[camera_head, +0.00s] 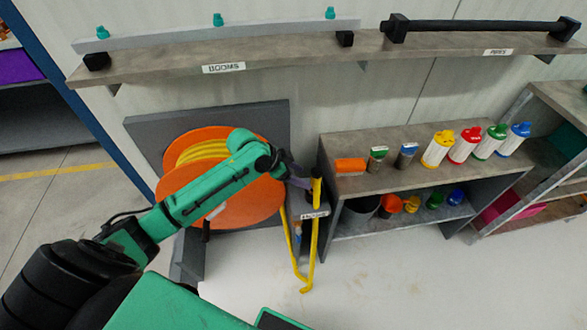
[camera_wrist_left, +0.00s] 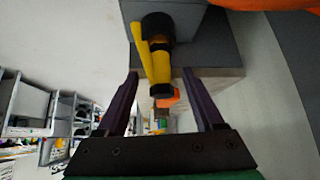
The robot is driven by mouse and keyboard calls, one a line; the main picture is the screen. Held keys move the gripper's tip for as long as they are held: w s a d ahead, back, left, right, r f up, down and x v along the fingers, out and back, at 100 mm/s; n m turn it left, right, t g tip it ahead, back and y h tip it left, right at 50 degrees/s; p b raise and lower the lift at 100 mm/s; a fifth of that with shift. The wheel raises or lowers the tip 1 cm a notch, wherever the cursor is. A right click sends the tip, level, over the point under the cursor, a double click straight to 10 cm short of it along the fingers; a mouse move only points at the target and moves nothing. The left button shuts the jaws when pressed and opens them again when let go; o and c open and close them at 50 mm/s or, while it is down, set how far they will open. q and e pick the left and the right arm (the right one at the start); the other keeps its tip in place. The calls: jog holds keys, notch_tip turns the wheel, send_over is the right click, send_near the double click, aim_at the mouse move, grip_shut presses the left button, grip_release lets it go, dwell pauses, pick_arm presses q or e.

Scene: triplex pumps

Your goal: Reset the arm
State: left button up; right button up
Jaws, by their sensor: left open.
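My left arm reaches from the lower left of the head view, and its gripper (camera_head: 299,180) is at the narrow stand beside the orange reel. In the left wrist view the two dark purple fingers (camera_wrist_left: 160,73) are spread apart. The yellow hose end (camera_wrist_left: 159,66) with black bands shows between the fingers there, with a visible gap on each side. In the head view the yellow hose end (camera_head: 316,190) stands upright at the stand, right beside the fingertips. My right gripper does not show.
The orange reel (camera_head: 262,205) with yellow hose stands behind my left forearm. A yellow hose loop (camera_head: 302,287) hangs to the floor. A low shelf (camera_head: 399,174) with bottles and cups stands to the right. A long wall shelf (camera_head: 280,57) runs above. The floor (camera_head: 430,285) at front right is clear.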

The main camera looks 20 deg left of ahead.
pick_arm(q)
jog(key=v, duration=0.4)
